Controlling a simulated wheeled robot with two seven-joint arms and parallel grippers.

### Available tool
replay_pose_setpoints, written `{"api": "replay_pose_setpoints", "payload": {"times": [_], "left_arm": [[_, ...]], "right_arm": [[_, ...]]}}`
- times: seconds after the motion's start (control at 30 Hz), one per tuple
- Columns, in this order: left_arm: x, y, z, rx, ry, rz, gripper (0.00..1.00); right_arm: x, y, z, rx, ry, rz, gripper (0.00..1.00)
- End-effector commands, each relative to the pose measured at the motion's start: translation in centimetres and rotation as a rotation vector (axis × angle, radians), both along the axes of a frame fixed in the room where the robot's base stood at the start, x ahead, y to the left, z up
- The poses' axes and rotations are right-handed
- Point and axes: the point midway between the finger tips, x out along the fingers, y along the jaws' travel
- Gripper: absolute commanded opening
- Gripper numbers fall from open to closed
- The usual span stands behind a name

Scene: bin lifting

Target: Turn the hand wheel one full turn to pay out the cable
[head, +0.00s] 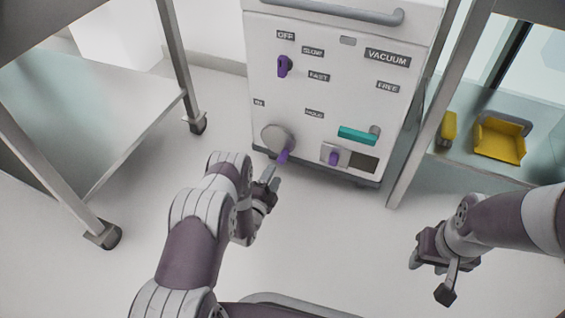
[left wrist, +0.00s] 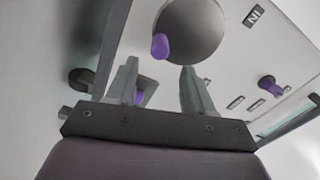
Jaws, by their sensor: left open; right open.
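The hand wheel (head: 275,138) is a grey disc low on the left of the white cabinet's front, with a purple handle (head: 284,156) at its lower edge. In the left wrist view the wheel (left wrist: 195,30) is at the top, its purple handle (left wrist: 159,46) just past the fingertips. My left gripper (head: 271,174) is open just in front of and below the handle; its fingers (left wrist: 159,66) spread either side of it, with no contact visible. My right gripper (head: 430,278) is open and empty, low at the right, away from the cabinet. No cable shows.
The white cabinet (head: 330,90) also carries a purple knob (head: 285,66), a teal handle (head: 357,135) and a purple lever (head: 333,158). A metal-framed table (head: 110,130) stands left. A glass shelf at right holds a yellow holder (head: 498,140). Floor between is clear.

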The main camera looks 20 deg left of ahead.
Motion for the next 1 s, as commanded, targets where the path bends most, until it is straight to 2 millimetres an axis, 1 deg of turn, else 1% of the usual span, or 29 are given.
{"api": "replay_pose_setpoints", "payload": {"times": [0.03, 0.2, 0.3, 0.4, 0.47, 0.7, 0.77, 0.8, 0.87, 1.0], "left_arm": [[1.3, -0.2, -0.9, -0.001, -0.006, -0.002, 0.52], [5.5, -0.6, -0.8, -0.001, -0.004, -0.001, 0.52], [7.2, -0.8, -0.6, -0.002, -0.002, -0.001, 0.52], [8.2, -0.8, -0.4, -0.002, -0.002, 0.000, 0.52], [8.5, -0.9, -0.2, -0.003, 0.000, 0.000, 0.52], [8.6, -0.9, 0.0, -0.004, 0.001, 0.000, 0.52], [8.6, -0.9, 0.0, -0.004, 0.001, 0.000, 0.33], [8.6, -0.9, -0.1, -0.004, 0.001, 0.000, 0.20], [8.6, -0.9, -0.1, -0.004, 0.001, 0.000, 0.00], [8.5, -0.9, -0.1, -0.005, 0.001, 0.000, 0.00]], "right_arm": [[0.0, 0.0, -1.8, 0.000, 0.000, 0.000, 0.43], [0.0, 0.0, -4.4, 0.000, 0.001, 0.000, 0.43], [0.0, 0.0, -5.3, 0.000, 0.001, 0.000, 0.43], [0.0, 0.0, -5.7, 0.000, 0.000, 0.000, 0.43], [0.0, 0.0, -5.8, 0.000, 0.000, 0.000, 0.43], [0.0, 0.0, -5.6, 0.000, 0.000, 0.000, 0.43], [0.0, 0.0, -5.6, 0.000, 0.000, 0.000, 0.43], [0.0, 0.0, -5.6, 0.000, 0.000, 0.000, 0.43], [0.0, 0.0, -5.6, 0.000, 0.000, 0.000, 0.43], [0.0, 0.0, -5.6, 0.000, 0.000, 0.000, 0.43]]}}
